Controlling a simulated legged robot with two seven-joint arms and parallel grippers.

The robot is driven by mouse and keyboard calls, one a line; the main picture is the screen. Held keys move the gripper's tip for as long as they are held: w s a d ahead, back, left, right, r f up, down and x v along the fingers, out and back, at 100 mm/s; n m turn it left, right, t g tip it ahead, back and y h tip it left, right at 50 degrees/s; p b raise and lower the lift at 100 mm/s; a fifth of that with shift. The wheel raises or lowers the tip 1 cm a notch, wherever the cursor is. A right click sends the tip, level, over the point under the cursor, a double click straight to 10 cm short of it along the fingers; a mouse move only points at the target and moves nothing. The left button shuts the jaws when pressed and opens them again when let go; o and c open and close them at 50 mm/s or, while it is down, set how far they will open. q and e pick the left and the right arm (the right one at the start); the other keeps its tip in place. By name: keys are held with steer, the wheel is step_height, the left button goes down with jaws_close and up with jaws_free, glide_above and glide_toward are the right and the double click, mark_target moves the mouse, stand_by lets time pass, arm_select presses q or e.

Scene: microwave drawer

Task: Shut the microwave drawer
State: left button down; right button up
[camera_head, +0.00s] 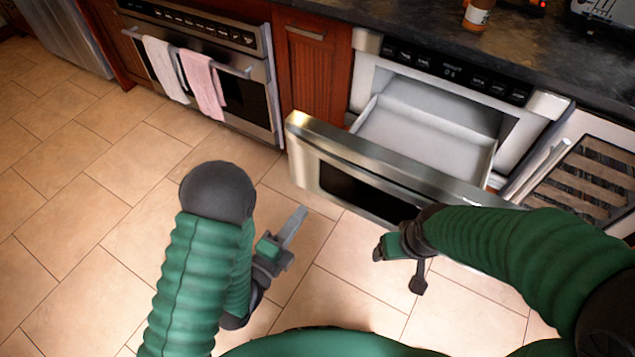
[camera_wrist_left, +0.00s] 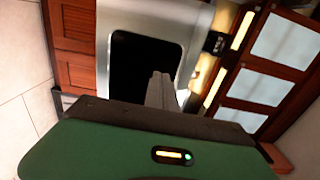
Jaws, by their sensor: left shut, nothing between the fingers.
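The microwave drawer (camera_head: 345,165) is pulled out, its steel front with a dark window standing well forward of the microwave body (camera_head: 440,73). Its pale inner tray (camera_head: 425,135) shows and looks empty. My left gripper (camera_head: 296,220) is shut and empty, in front of and below the left part of the drawer front, with a visible gap in the head view. Its closed fingers (camera_wrist_left: 160,90) show in the left wrist view against a steel panel with a dark window (camera_wrist_left: 145,62). My right gripper (camera_head: 398,272) is near the drawer front's lower right; its fingers are partly hidden.
An oven (camera_head: 215,65) with a white towel (camera_head: 166,68) and a pink towel (camera_head: 203,84) stands at left. A wine-rack door (camera_head: 590,180) with a bar handle is at right. A dark counter (camera_head: 480,45) holds a bottle (camera_head: 477,14). Tiled floor at left is clear.

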arm_select(q)
steer(key=b, duration=1.1)
glide_toward(334, 169)
steer(key=x, duration=0.6)
steer(key=shift+w+d+f, duration=0.1)
steer(key=shift+w+d, duration=0.1)
steer(key=shift+w, duration=0.15)
steer(key=shift+w, duration=0.1)
